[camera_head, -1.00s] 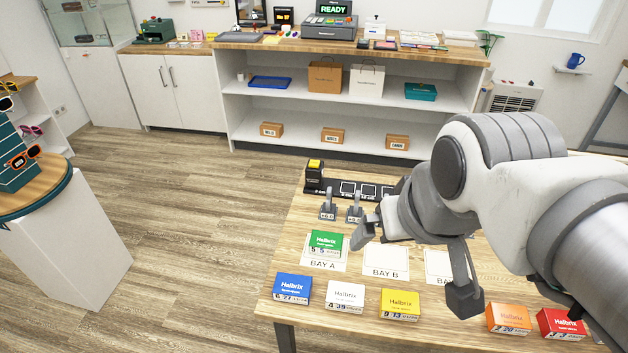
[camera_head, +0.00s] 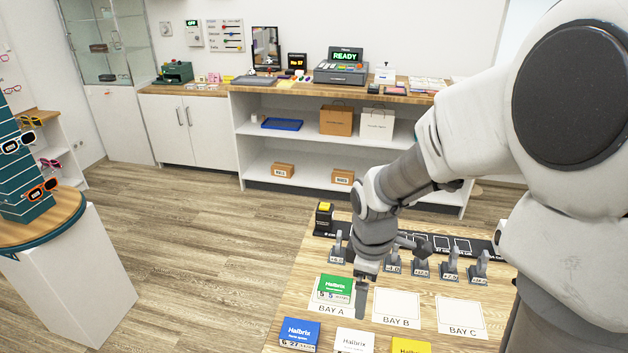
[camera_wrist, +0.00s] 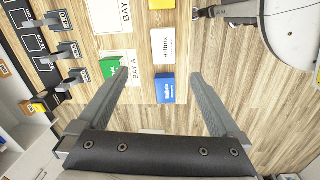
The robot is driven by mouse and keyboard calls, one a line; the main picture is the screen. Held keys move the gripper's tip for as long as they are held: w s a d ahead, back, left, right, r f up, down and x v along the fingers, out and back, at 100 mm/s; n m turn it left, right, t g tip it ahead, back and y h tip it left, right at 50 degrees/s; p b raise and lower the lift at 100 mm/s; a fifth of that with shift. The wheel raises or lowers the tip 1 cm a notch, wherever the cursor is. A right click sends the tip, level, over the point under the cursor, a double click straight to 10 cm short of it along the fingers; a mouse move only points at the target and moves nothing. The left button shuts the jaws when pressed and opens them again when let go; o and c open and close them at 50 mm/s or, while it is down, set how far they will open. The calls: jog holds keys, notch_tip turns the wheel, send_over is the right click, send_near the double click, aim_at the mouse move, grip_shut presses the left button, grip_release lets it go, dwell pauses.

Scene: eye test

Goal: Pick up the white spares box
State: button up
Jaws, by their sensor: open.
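The white spares box (camera_head: 354,341) lies on the wooden table at the bottom edge of the head view, cut off there, between a blue box (camera_head: 299,334) and a yellow box (camera_head: 411,345). In the wrist view the white box (camera_wrist: 163,46) lies flat, beyond the blue box (camera_wrist: 165,88). My gripper (camera_wrist: 160,74) is open and empty. Its fingers stand wide apart, with the blue box showing between them and the white box ahead of the tips. In the head view my gripper (camera_head: 362,287) is beside the green box (camera_head: 335,288), above the table.
The green box lies on the BAY A card (camera_head: 331,309). The BAY B card (camera_head: 397,308) and BAY C card (camera_head: 447,317) are empty. Several small grey stands (camera_head: 421,264) and a black strip (camera_head: 440,244) line the table's back. A display pedestal (camera_head: 70,285) stands left.

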notch_tip(320, 180, down, 4)
jog(key=n, duration=0.2)
jog(key=b, duration=0.3)
send_over(355, 341)
jog(key=shift+g, duration=0.3)
jog(key=f, duration=1.1)
jog(key=shift+s+f, duration=0.1)
jog(key=shift+s, duration=0.1)
jog(key=shift+w+f+b, duration=0.15)
jog(key=shift+f+b, duration=0.2)
jog(key=shift+f, duration=1.1)
jog(key=shift+w+f+b, duration=0.1)
jog(key=shift+f+b, duration=0.25)
jog(key=shift+f, duration=1.1)
jog(key=c, duration=1.4)
jog(key=shift+r, duration=0.1)
jog(key=shift+r, duration=0.1)
